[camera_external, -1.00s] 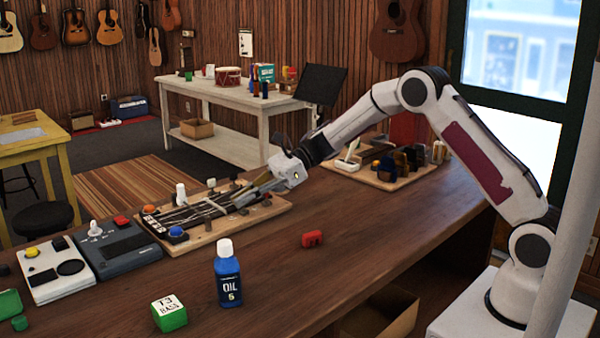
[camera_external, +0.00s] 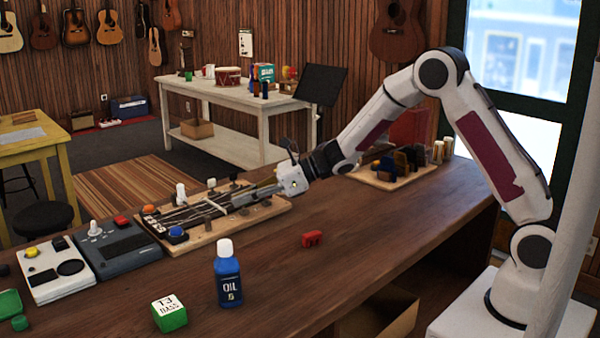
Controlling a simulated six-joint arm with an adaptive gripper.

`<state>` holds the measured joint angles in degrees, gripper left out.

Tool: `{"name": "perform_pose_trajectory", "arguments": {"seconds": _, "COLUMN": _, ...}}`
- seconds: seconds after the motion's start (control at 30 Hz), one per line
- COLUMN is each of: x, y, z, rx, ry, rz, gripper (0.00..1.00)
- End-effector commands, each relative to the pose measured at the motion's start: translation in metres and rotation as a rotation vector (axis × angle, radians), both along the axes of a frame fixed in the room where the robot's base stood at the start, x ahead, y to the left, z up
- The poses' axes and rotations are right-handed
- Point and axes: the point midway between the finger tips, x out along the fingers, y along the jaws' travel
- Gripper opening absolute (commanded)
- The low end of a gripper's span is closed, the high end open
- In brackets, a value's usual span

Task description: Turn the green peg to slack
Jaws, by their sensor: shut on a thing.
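A wooden board (camera_external: 210,237) with dark strips and pale strings lies on the brown bench. My gripper (camera_external: 236,203) reaches in from the right, low over the right part of the board. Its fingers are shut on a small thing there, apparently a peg. The fingers hide most of that thing, and I cannot tell its colour. No peg shows clearly as green. A white knob (camera_external: 181,192), an orange knob (camera_external: 150,209) and a blue knob (camera_external: 177,232) sit on the board's left part.
A blue oil bottle (camera_external: 228,273), a green block (camera_external: 169,314) and a red piece (camera_external: 312,239) stand on the near bench. Two control boxes (camera_external: 118,251) (camera_external: 57,272) are left of the board. A tray of parts (camera_external: 390,182) lies to the right. The bench's right middle is clear.

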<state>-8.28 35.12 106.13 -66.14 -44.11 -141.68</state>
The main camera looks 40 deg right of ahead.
Motion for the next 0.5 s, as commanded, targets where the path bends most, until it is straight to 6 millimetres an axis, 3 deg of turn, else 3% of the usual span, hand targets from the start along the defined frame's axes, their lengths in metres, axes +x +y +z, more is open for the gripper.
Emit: {"name": "perform_pose_trajectory", "arguments": {"seconds": 0.5, "x": 0.0000, "y": 0.0002, "z": 0.0008, "rx": 0.001, "ry": -0.001, "rz": -0.165, "gripper": 0.00}}
